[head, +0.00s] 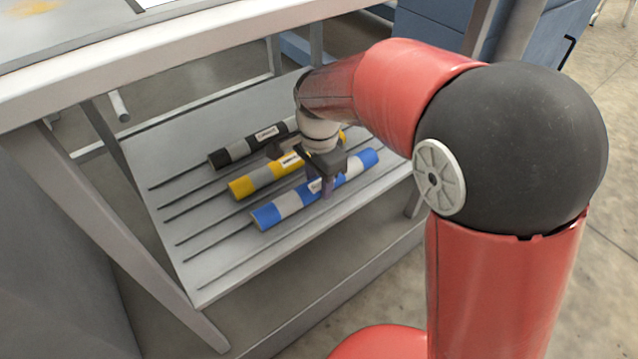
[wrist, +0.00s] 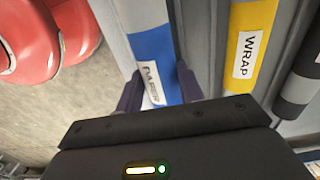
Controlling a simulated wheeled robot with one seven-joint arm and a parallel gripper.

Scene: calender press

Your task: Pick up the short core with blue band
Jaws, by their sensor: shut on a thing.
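The core with blue bands (head: 290,206) lies on a grey slotted shelf (head: 190,258), the nearest of three cores to the shelf's front edge. It has blue ends, grey-white sections and a white label. In the wrist view, its blue and white part with a label reading "PAPER" (wrist: 152,68) sits between my fingers. My gripper (head: 325,185) points down over the middle of this core and is shut on it, one finger on each side (wrist: 158,95). I cannot tell whether the core is clear of the shelf. My gripper hides part of its middle.
A yellow-banded core (head: 243,187) labelled "WRAP" (wrist: 245,55) lies close beside it. A black-banded core (head: 222,157) lies farther back. The shelf sits under a table (head: 60,88), with a leg (head: 125,225) at the left. The shelf's front strip is clear.

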